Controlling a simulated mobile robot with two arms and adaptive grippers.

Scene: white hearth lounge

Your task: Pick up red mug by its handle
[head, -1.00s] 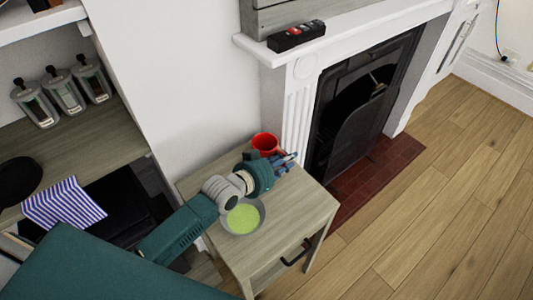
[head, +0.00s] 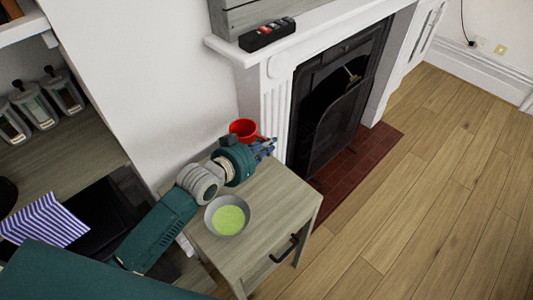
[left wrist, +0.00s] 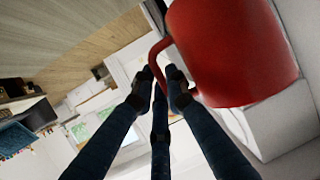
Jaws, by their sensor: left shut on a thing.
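The red mug (head: 243,128) is at the back of the small wooden side table (head: 268,206), near the wall and fireplace surround. In the left wrist view the mug (left wrist: 232,50) fills the upper right, with its handle toward the fingers. My left gripper (head: 267,147) reaches over the table to the mug's right side. In the left wrist view the gripper's dark fingers (left wrist: 163,82) are closed around the mug's handle. In the head view the arm partly hides the mug's lower part, so I cannot tell whether it touches the table. My right gripper is not in view.
A grey bowl with green contents (head: 229,217) stands on the table below my left arm. The fireplace (head: 333,108) and white mantel are close to the right. A striped cloth (head: 47,220) lies at the left. The wooden floor at right is clear.

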